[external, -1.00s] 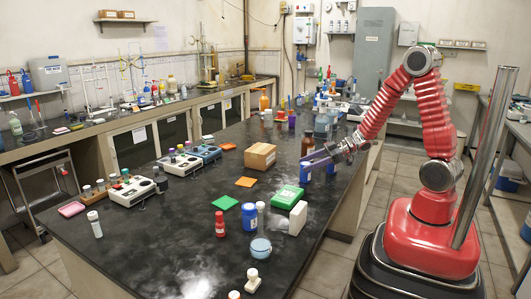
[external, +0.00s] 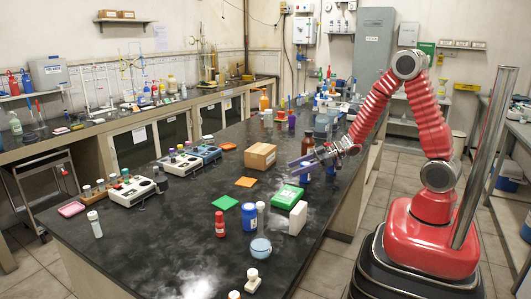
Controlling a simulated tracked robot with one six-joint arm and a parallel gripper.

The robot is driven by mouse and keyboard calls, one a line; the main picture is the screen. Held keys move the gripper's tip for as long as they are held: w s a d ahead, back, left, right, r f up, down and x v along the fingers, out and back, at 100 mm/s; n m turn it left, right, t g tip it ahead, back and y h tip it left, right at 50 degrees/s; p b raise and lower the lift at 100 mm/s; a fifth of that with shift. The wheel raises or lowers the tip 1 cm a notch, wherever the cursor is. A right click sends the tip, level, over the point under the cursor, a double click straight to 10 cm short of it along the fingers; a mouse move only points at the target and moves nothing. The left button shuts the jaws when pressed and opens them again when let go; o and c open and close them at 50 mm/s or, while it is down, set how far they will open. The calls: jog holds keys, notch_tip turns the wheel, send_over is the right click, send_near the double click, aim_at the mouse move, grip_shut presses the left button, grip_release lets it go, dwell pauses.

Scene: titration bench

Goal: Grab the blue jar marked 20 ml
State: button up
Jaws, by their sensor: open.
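A blue jar with a pale label (external: 249,219) stands upright on the near part of the dark bench. A blue item (external: 304,176) is partly hidden behind and below my gripper. A squat pale-blue pot (external: 260,248) stands nearer the front. The labels are too small to read, so I cannot tell which is marked 20 ml. My gripper (external: 298,163) is open and appears empty. It hangs over the bench's right side, beyond and to the right of the labelled blue jar, apart from it.
A cardboard box (external: 260,156) sits farther back.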

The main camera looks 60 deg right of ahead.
jog(key=shift+c, duration=0.3)
jog(key=c, duration=1.1)
